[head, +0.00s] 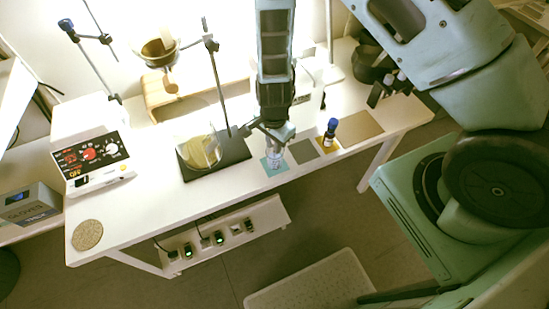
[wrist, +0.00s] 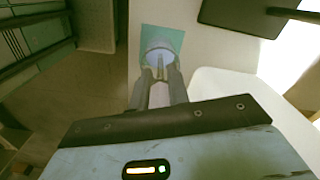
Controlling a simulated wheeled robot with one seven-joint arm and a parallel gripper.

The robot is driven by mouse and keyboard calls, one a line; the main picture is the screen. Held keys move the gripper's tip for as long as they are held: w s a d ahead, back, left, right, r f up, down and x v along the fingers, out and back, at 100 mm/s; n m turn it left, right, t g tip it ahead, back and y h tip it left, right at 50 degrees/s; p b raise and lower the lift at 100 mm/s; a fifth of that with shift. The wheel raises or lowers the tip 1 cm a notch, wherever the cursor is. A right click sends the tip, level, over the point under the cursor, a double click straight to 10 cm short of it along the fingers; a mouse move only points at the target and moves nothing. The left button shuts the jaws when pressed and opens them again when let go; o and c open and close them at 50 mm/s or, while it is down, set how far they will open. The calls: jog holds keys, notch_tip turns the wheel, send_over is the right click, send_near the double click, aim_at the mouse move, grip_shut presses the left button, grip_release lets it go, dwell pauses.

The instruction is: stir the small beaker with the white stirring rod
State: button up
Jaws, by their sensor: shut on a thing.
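The small clear beaker (head: 274,160) stands on a teal mat (head: 268,168) near the front edge of the white table. In the wrist view the beaker (wrist: 157,48) shows beyond the fingertips, on the teal mat (wrist: 176,34). My gripper (head: 279,134) is directly above the beaker, pointing down. In the wrist view my gripper (wrist: 160,84) is shut on the pale, thin white stirring rod (wrist: 159,94), which lines up with the beaker. The rod's lower end seems to reach into the beaker, but its depth cannot be told.
A larger glass beaker (head: 203,150) stands left on a dark stand plate (head: 236,150). A dark blue-capped bottle (head: 330,134) stands to the right, past a bare grey mat (head: 303,151). A hotplate-like device (head: 92,160) and a round cork mat (head: 87,235) are far left.

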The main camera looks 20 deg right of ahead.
jog(key=shift+r, duration=0.1)
jog(key=shift+r+p, duration=3.9)
jog(key=shift+r, duration=0.7)
